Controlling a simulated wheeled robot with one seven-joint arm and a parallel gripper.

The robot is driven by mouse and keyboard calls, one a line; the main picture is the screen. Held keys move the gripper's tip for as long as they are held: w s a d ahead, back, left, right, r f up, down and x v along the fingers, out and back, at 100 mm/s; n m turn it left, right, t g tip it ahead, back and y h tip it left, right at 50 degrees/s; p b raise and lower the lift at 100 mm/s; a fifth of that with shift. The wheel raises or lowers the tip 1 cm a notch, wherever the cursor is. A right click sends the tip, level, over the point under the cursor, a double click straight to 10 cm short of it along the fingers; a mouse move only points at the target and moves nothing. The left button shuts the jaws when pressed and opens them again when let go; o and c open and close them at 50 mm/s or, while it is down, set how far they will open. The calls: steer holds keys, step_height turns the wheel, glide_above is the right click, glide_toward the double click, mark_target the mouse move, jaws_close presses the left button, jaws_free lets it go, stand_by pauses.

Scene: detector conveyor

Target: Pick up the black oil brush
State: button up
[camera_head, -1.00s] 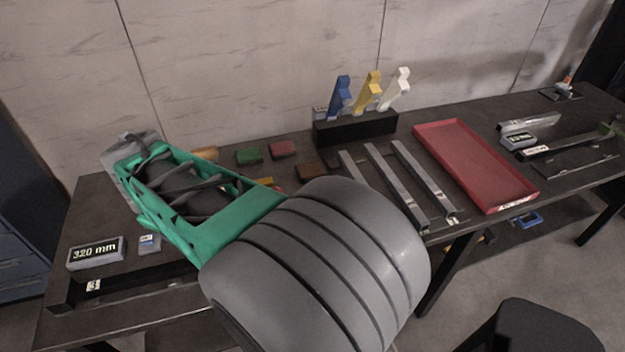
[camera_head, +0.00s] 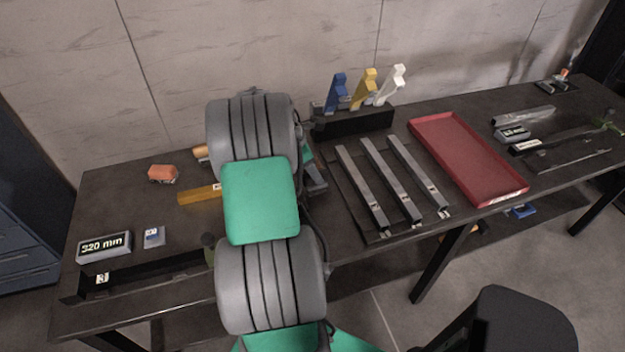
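I cannot make out the black oil brush in this view; my arm covers the middle-left of the table. My gripper is not clearly seen; the fingers appear hidden behind my grey and green arm links. A small dark olive knob stands beside my arm near the front edge, too unclear to identify.
On the dark table (camera_head: 130,215), an orange-red block (camera_head: 162,173), a yellow-orange bar (camera_head: 200,195) and a display box (camera_head: 104,246) lie left of my arm. Metal bars (camera_head: 360,185), a red tray (camera_head: 470,165) and a black stand (camera_head: 352,122) with coloured holders are to the right.

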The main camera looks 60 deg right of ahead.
steer(key=x, duration=0.2)
steer(key=p+x, duration=0.1)
steer(key=x, duration=0.3)
steer(key=shift+w+d+f, duration=0.2)
steer(key=shift+d+f, duration=0.05)
steer(key=shift+f, duration=0.1)
steer(key=shift+c, duration=0.3)
jaws_close()
